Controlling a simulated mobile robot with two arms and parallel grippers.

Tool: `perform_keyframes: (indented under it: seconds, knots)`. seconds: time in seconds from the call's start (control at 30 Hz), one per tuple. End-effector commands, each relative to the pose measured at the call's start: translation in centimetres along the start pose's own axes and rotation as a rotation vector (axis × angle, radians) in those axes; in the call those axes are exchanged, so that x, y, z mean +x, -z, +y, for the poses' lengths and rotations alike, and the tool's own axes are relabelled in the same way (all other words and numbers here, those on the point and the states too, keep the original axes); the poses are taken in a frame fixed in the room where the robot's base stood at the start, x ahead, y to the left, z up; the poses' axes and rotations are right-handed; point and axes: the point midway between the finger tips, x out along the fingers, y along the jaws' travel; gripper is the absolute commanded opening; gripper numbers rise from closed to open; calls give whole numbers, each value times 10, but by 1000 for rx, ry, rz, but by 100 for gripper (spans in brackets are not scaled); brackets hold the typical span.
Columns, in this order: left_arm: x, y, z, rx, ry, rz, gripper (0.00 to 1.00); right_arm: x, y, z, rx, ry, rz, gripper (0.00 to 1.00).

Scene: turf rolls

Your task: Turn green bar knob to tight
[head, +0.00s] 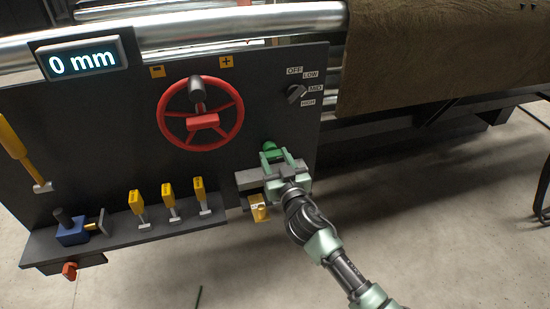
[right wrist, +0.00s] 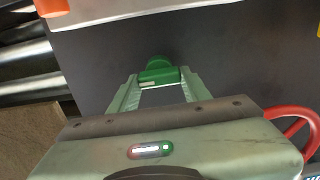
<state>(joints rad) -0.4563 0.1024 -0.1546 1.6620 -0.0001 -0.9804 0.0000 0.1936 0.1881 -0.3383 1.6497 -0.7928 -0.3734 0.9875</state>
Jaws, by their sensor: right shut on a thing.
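The green bar knob (head: 269,147) sits on the dark panel, right of and below the red handwheel. In the right wrist view the knob (right wrist: 157,70) shows as a round green base with a bar in front, between my two fingertips. My right gripper (head: 276,156) reaches in from the lower right and is shut on the knob's bar; it also shows in the right wrist view (right wrist: 158,78). The fingers and hand cover part of the knob in the head view. I cannot read a tight mark beside it. My left gripper is not in view.
The red handwheel (head: 202,122) is close on the left. A black selector knob (head: 296,94) with OFF, LOW, MID and HIGH labels is above right. Several yellow-handled levers (head: 169,202) stand on the ledge. A brown roll (head: 440,50) hangs at right.

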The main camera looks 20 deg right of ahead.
Motion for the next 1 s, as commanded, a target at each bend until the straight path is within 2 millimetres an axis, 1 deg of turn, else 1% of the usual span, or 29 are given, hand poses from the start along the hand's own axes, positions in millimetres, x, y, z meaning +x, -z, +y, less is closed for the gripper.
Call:
perform_keyframes:
  seconds: [0.17, 0.37, 0.57, 0.87, 1.0]
  knots:
    - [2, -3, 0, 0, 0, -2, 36, 0, 0, 0, -65, 0, -1, 7]
    - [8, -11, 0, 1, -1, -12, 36, 0, -1, 0, -208, -2, -3, 7]
    - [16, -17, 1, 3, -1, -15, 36, 0, -1, -2, -396, 0, -3, 7]
    - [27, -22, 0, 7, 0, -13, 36, 0, -2, -2, -680, 0, -4, 7]
    - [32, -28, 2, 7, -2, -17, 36, 0, -2, -3, -814, 0, -4, 7]
